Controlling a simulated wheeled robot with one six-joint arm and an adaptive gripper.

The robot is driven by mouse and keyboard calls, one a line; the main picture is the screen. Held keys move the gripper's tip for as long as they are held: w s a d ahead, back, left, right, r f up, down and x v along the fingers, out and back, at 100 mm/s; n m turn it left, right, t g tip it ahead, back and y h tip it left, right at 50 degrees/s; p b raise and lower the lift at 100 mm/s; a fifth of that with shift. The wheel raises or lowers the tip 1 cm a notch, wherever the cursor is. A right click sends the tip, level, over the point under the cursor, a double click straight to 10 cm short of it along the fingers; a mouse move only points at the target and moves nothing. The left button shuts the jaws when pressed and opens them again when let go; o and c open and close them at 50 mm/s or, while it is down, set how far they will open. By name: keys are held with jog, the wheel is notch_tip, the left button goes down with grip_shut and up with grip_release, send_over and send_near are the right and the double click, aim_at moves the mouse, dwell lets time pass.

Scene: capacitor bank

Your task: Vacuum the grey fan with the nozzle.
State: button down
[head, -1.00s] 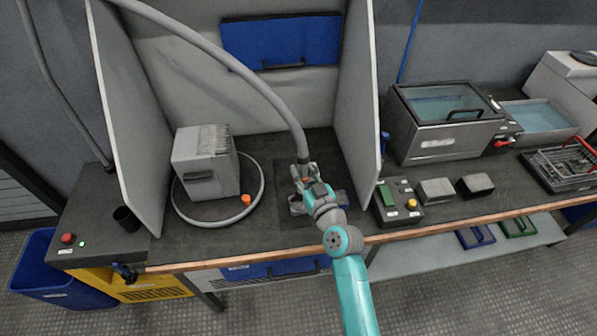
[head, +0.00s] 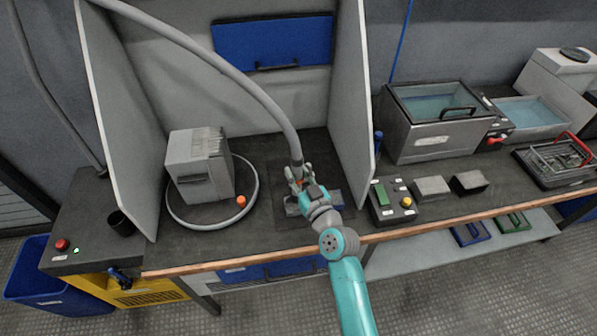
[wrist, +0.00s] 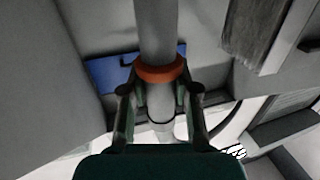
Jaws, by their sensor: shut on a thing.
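My gripper (head: 298,178) is shut on the nozzle at the end of a thick grey hose (head: 225,68), above the bench inside the booth. In the wrist view my gripper's fingers (wrist: 158,98) close around the grey nozzle tube (wrist: 160,113), just by its orange collar (wrist: 160,73). I cannot tell whether the nozzle tip touches anything. A grey box with fins on top (head: 200,168) stands left of my gripper, apart from it; I cannot tell whether this is the grey fan. A small grey metal piece (head: 291,206) lies under my gripper, partly hidden.
Grey side panels (head: 120,120) and (head: 355,90) flank the booth. Right of the booth stand a button box (head: 392,203), small blocks, a tank (head: 430,140) and a wire basket (head: 560,160).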

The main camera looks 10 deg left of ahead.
aim_at(301, 163)
jog(key=shift+s+a, duration=0.4)
jog(key=shift+s, duration=0.4)
jog(key=shift+s+a, duration=0.35)
jog(key=shift+s, duration=0.4)
jog(key=shift+w+d, duration=0.25)
jog(key=shift+d, duration=0.45)
jog(key=shift+w+d, duration=0.25)
jog(key=shift+d, duration=0.4)
jog(key=shift+r, duration=3.55)
